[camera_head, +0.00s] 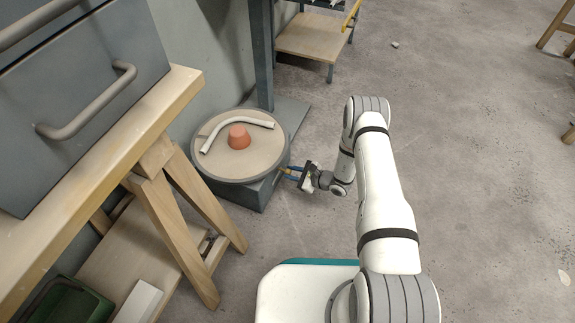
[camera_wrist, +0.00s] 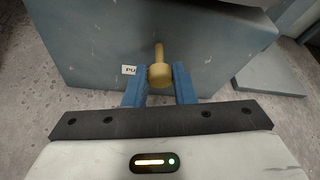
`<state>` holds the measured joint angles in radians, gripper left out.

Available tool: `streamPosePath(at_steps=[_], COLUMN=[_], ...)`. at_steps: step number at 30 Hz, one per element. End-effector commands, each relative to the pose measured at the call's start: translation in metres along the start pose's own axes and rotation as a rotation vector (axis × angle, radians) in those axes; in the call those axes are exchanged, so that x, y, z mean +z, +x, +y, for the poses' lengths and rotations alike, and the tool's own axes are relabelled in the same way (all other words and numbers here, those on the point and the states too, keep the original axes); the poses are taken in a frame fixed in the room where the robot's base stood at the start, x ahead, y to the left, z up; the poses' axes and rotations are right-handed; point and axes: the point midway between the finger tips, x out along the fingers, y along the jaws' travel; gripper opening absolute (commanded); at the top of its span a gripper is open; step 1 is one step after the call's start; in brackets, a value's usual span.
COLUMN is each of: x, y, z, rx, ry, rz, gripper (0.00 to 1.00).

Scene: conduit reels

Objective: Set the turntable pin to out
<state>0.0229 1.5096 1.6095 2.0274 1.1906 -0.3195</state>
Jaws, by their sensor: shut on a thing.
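The turntable (camera_head: 222,172) is a round beige disc with a dark rim on a low grey-blue base, left of centre in the head view. The base's side face (camera_wrist: 100,72) fills the upper part of the wrist view. The turntable pin (camera_wrist: 159,72) is a brass-coloured knob on a thin shaft coming out of that face, beside a small white label partly hidden. My gripper (camera_head: 287,173) is at the base's right side. Its blue fingers (camera_wrist: 158,84) are shut on the pin's knob, one on each side.
A wooden trestle bench (camera_head: 150,160) stands close on the left. A grey post (camera_head: 262,60) rises behind. The floor to the right is mostly clear.

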Motion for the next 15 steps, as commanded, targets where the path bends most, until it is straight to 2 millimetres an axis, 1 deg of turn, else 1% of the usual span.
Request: streamPosePath(at_steps=[1,7,8,15], x=[-0.0028,-0.0032,-0.0032,-0.001], y=[-0.0031,-0.0025,-0.0024,0.0001], z=[0.0038,0.0044,0.0045,0.0043], rx=[0.003,0.004,0.004,0.007], ry=[0.008,0.008,0.008,0.004], rz=[0.005,0.006,0.006,0.003], gripper=[0.0,0.0,0.25,0.45])
